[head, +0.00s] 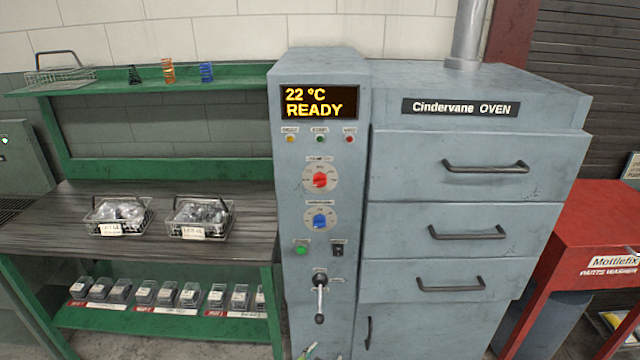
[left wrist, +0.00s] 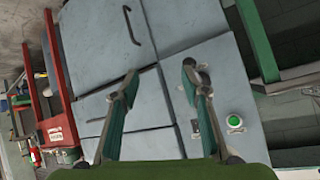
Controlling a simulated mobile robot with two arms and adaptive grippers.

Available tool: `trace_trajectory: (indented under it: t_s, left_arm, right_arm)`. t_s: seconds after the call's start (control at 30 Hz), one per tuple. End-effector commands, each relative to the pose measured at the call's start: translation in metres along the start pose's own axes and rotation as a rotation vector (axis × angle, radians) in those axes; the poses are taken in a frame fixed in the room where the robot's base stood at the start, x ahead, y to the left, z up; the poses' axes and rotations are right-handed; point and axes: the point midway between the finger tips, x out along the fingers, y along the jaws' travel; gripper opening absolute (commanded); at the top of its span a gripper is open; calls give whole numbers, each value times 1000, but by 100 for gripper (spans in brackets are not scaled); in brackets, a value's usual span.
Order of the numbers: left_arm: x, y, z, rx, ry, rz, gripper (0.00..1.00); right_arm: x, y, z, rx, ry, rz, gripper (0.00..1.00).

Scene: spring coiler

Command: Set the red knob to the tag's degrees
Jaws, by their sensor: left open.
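The red knob (head: 320,180) sits on a pale round dial on the upper front of the grey control column (head: 290,270); its setting is too small to read. Wire baskets hold bagged parts, one with a white tag (head: 110,229), the other with a tag (head: 194,232); neither tag's writing is legible. My left gripper (left wrist: 160,78) is open and empty in the left wrist view, facing the oven front. What look like its fingertips (head: 309,352) show at the head view's bottom edge, well below the red knob. My right gripper is not in view.
The display (head: 318,102) reads 22 °C READY. A blue knob (head: 320,221) is just below the red one, then a green button (head: 301,248), a black switch (head: 338,249) and a protruding lever (head: 320,297). Oven drawer handles (head: 486,167) stick out to the right.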

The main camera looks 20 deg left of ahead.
Motion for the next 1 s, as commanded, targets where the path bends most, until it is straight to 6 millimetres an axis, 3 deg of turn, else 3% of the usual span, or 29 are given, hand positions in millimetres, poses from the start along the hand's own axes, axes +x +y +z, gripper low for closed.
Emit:
trace_trajectory:
  t_s: [0.03, 0.1, 0.2, 0.3, 0.4, 0.57, 0.77, 1.0]
  left_arm:
    - [-11, -19, -67, -11, 95, -44, 42]
    - [-33, -45, -142, -28, 206, -107, 42]
    - [-73, -80, -227, -61, 343, -191, 42]
    - [-113, -109, -284, -94, 444, -260, 42]
    - [-142, -128, -317, -118, 509, -306, 42]
    - [-159, -142, -336, -135, 548, -335, 42]
    - [-142, -150, -350, -133, 549, -336, 42]
    - [-109, -164, -369, -132, 549, -335, 42]
  right_arm:
    - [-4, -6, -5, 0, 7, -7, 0]
    - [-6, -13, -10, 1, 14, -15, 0]
    - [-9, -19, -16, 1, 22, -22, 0]
    - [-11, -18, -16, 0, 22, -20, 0]
    - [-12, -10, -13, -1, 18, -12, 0]
    - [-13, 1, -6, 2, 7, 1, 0]
    - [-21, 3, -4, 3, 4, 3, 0]
    - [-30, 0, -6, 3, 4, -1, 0]
